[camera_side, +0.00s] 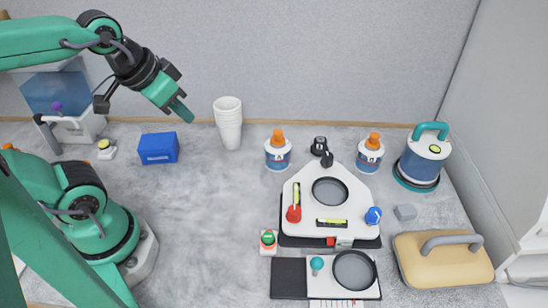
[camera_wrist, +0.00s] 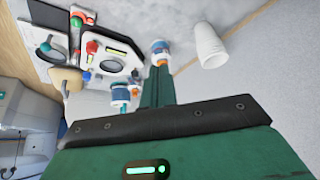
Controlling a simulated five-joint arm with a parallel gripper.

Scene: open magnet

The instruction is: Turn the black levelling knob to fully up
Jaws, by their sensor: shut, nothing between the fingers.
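The black levelling knob (camera_side: 327,159) sits at the far corner of a white three-cornered plate (camera_side: 303,188) in the side view. In the wrist view a small dark shape at the plate's tip (camera_wrist: 135,74) appears to be this knob. The plate also carries a red knob (camera_side: 293,214) at left and a blue knob (camera_side: 373,215) at right, plus two yellow-green level vials. My gripper (camera_side: 184,113) is shut and empty, raised at upper left, well apart from the plate. The knob's setting is too small to read.
White stacked cups (camera_side: 229,122) stand between my gripper and the plate. Orange-capped bottles (camera_side: 278,152) (camera_side: 370,153) flank the black knob, and a black piece (camera_side: 319,145) stands behind it. A blue box (camera_side: 158,148) lies at left. The table's middle left is clear.

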